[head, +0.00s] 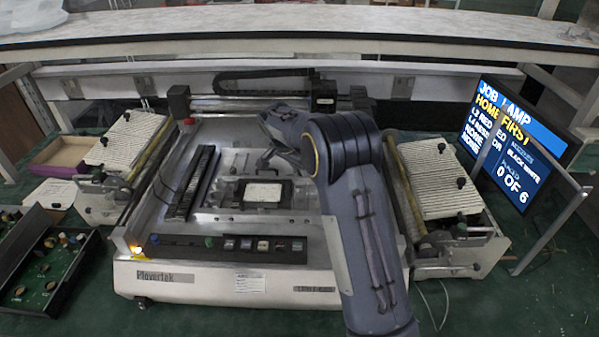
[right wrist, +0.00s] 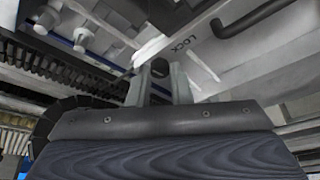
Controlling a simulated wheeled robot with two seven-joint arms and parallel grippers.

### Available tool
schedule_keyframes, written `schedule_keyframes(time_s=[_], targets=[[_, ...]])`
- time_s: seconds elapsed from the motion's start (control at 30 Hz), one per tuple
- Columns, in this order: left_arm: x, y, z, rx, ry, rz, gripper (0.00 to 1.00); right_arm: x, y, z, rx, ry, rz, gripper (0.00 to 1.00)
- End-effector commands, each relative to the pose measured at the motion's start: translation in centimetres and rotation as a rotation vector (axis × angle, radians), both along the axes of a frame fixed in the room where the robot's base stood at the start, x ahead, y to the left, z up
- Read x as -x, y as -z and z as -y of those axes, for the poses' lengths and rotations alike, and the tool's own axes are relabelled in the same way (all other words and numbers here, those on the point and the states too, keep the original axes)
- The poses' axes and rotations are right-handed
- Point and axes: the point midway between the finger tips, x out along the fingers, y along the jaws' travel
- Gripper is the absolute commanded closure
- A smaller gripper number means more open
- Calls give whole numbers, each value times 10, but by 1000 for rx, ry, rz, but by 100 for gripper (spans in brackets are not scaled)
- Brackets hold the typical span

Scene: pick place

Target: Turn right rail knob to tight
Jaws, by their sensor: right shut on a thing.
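The machine (head: 210,290) stands on the green bench, with a work area in its middle. My right arm comes in from the bottom and reaches over the machine's right half; its gripper is mostly hidden by my arm in the head view. In the right wrist view my right gripper (right wrist: 160,82) is shut on a small dark knob (right wrist: 160,68), which shows between the two fingers. The word LOCK is marked on the light metal plate (right wrist: 205,65) beside it. The knob's turn position cannot be told. My left gripper is not in view.
A ribbed side table (head: 435,185) flanks the machine on the right and another (head: 125,138) on the left. A lit screen (head: 510,145) stands at the right. A green circuit box (head: 45,270) lies at the left. A shelf (head: 300,42) runs above the back.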

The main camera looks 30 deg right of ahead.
Motion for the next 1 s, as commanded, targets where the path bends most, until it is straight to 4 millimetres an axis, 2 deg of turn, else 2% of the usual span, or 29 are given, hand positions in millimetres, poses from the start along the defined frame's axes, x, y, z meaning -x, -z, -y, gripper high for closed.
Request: schedule_keyframes(time_s=[0.5, 0.73, 1.0], targets=[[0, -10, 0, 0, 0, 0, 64, -5, -2, -1, 0, 442, -1, 100], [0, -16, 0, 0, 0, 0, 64, -6, -1, 0, 0, 561, 0, 100], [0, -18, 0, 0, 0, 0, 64, -6, 0, 0, -2, 620, -1, 100]])
